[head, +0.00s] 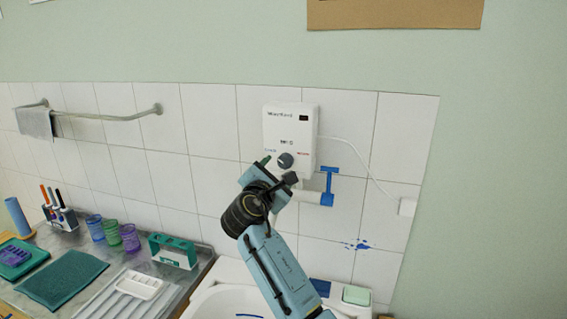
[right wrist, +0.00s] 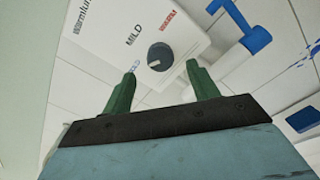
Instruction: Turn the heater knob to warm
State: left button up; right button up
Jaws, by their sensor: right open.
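The white wall heater (head: 291,125) hangs on the tiles with a dark round knob (head: 285,160) low on its front. In the right wrist view the knob (right wrist: 160,56) shows a pale mark on its lower-left side, toward a small blue label. MILD is printed above the knob and a red label, seemingly warm, on its other side. My right gripper (head: 278,169) is just in front of the heater's lower part. Its green fingers (right wrist: 161,69) are spread, one on each side below the knob in the wrist view, with nothing between them. My left gripper is out of view.
A white basin (head: 215,303) lies below. A cord runs to a wall box (head: 407,207). The counter at left holds cups (head: 112,232), a green rack (head: 172,250) and a mat (head: 62,280).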

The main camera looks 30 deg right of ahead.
aim_at(284, 163)
jog(key=shift+x, duration=2.15)
jog(key=c, duration=1)
